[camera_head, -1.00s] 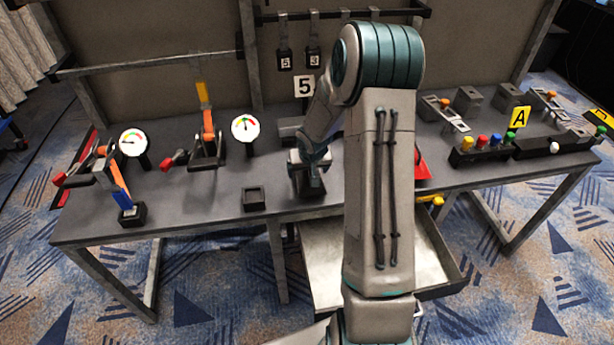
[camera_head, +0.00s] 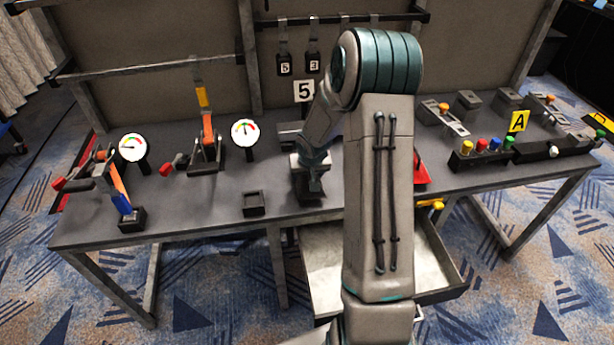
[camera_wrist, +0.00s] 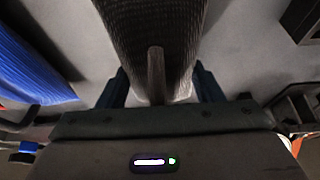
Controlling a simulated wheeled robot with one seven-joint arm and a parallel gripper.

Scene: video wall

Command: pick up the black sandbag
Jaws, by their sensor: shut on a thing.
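The black sandbag (camera_wrist: 150,35) fills the upper middle of the wrist view as a dark, ribbed body with a narrow upright strip at its near end. My gripper (camera_wrist: 160,88) has one finger on each side of it and is shut on it. In the head view my gripper (camera_head: 311,182) points down over the middle of the table, left of my arm. Only a dark part of the held bag shows under it there. I cannot tell whether the bag touches the table.
A small square black tray (camera_head: 254,203) lies left of my gripper. Two round gauges (camera_head: 132,147) and lever clamps (camera_head: 207,150) stand further left. A coloured button box (camera_head: 482,152) is at the right. An open metal drawer (camera_head: 325,262) juts out below the table's front edge.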

